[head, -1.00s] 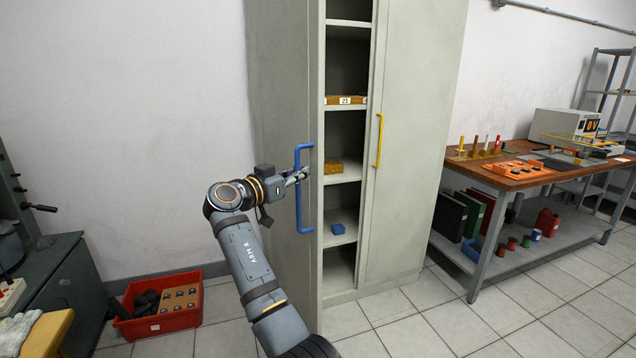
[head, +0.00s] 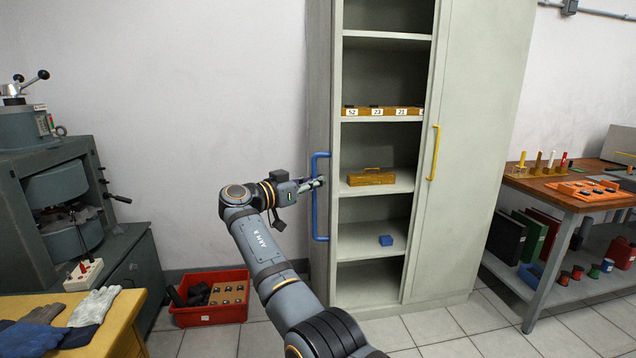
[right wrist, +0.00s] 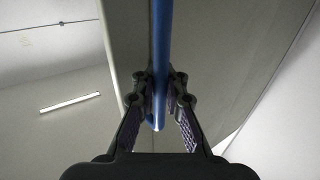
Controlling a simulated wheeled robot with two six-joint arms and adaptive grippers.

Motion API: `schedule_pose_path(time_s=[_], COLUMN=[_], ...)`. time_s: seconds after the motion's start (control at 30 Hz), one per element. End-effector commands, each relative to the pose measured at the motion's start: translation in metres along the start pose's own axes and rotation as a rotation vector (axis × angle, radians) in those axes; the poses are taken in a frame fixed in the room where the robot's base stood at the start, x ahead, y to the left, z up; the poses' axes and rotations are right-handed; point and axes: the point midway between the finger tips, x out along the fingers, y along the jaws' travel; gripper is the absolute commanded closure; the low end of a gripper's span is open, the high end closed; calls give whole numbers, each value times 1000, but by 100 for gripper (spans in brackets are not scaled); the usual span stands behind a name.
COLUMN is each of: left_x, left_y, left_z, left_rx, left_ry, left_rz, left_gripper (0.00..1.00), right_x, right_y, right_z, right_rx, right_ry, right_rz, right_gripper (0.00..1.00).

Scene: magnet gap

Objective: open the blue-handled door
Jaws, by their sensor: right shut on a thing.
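The blue handle (head: 314,225) is a tall bar on the left door (head: 321,110) of the grey cabinet. That door stands swung well open and is seen nearly edge-on at the cabinet's left side. My right gripper (head: 317,182) is shut on the blue handle at its upper part. In the right wrist view the blue handle (right wrist: 161,50) runs between the two fingers (right wrist: 160,95). The right door, with a yellow handle (head: 434,153), is closed. My left gripper is not in view.
A red crate (head: 210,312) stands on the floor left of the cabinet. A workbench (head: 560,195) is at right, a yellow table (head: 110,325) at lower left.

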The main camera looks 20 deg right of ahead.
Motion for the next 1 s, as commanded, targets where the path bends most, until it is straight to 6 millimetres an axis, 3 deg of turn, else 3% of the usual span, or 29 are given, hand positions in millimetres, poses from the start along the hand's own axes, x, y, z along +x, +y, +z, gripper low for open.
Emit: schedule_pose_path(time_s=[0.13,0.2,0.37,0.67,1.0], left_x=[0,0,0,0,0], left_y=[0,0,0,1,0], left_z=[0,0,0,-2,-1], left_rx=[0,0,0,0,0], left_ry=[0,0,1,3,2], left_rz=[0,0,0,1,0], left_gripper=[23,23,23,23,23], right_x=[-2,-2,-1,-3,-62], right_y=[0,0,0,0,0], right_z=[7,7,5,3,4], right_rx=[-7,-7,-5,-2,-4], right_ry=[-11,-11,-8,-5,-7], right_rz=[3,3,2,1,0], right_gripper=[100,85,66,66,66])
